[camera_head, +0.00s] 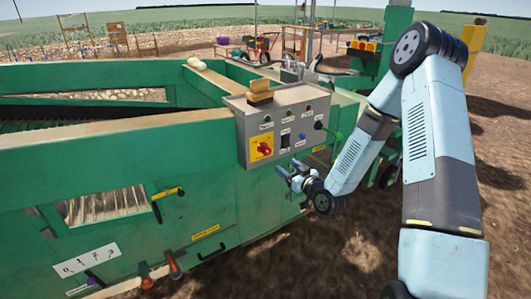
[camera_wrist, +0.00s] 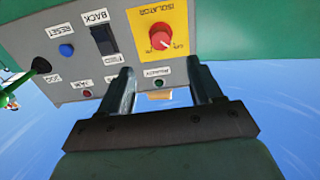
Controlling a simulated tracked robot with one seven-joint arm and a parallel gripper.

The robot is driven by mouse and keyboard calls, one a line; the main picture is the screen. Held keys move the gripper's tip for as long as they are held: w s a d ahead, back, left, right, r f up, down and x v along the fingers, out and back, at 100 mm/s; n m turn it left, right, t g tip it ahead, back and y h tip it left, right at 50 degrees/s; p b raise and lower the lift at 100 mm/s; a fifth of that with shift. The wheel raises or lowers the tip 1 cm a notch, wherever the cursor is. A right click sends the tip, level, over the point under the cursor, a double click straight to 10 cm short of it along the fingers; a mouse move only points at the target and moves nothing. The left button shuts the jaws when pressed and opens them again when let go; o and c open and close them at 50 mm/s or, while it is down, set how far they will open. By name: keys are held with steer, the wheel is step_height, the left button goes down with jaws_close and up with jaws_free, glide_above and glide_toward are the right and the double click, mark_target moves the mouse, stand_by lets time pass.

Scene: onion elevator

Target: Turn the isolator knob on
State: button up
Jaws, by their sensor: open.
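The isolator knob (camera_head: 264,148) is red and sits on a yellow plate at the left of the grey control panel (camera_head: 311,112). In the wrist view the panel appears upside down, with the red knob (camera_wrist: 160,38) on its yellow plate (camera_wrist: 150,15) labelled ISOLATOR. A pale mark shows on the knob, but I cannot tell which setting it points to. My gripper (camera_head: 286,171) is below and right of the knob in the head view, apart from it. In the wrist view my open, empty gripper (camera_wrist: 161,73) has the knob beyond the gap between its fingertips.
A black rocker switch (camera_wrist: 103,39) and a blue reset button (camera_wrist: 66,50) sit beside the knob. A black knob (camera_head: 318,125) is at the panel's right. A brown block (camera_head: 260,91) lies on top. The green machine body (camera_head: 110,175) extends left.

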mark_target(268, 152)
steer(key=x, duration=1.3)
steer(key=shift+w+a, duration=0.25)
steer(key=shift+c, duration=0.4)
